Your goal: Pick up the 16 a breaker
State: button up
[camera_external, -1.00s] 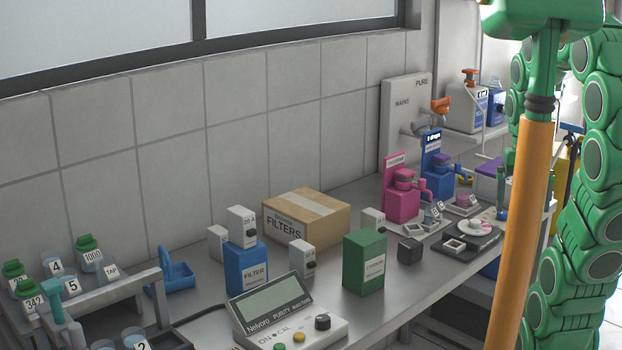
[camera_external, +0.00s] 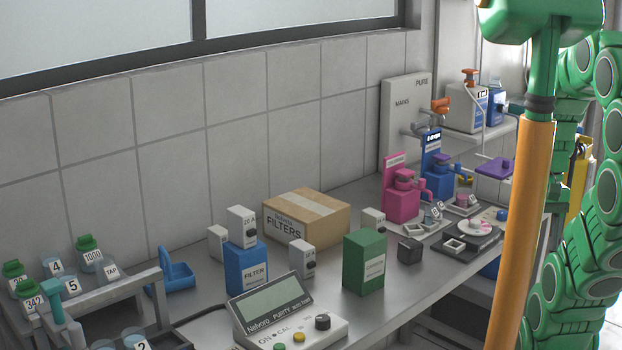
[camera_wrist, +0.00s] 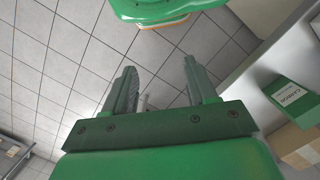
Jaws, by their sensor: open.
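Several white breakers with dark knobs show in the external view. One marked 20 A (camera_external: 242,227) stands on top of the blue filter box (camera_external: 246,269). Another breaker (camera_external: 302,258) stands on the bench to its right, its label too small to read surely. A third breaker (camera_external: 218,242) is partly behind the blue box. A fourth breaker (camera_external: 374,220) is partly behind the green carbon box (camera_external: 365,262). I cannot tell which is the 16 A one. My gripper (camera_wrist: 162,78) is open and empty in the wrist view, above the tiled floor, away from the breakers.
In the wrist view, the green carbon box (camera_wrist: 291,101) stands on the bench at right. The cardboard filters box (camera_external: 306,217) is against the wall. The purity meter (camera_external: 287,318) is at the bench front. Pink (camera_external: 401,202) and blue (camera_external: 437,181) dispensers stand farther back.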

jog(key=shift+w, duration=0.1)
jog(key=shift+c, duration=0.2)
jog(key=w+a+f+n+t, duration=0.1)
jog(key=w, duration=0.6)
jog(key=w+a+f+n+t, duration=0.1)
jog(key=w+a+f+t, duration=0.1)
jog(key=w, duration=0.4)
jog(key=n+t+y, duration=0.5)
jog(key=n+y, duration=0.1)
send_near(369, 221)
jog(key=w+f, duration=0.1)
jog(key=w+a+f, duration=0.1)
jog(key=w+f, duration=0.1)
jog(key=shift+w, duration=0.2)
jog(key=shift+t, duration=0.3)
jog(key=shift+x, duration=3.85)
jog(key=shift+s+d+f, duration=0.1)
jog(key=shift+f, duration=0.05)
jog(key=c, duration=0.8)
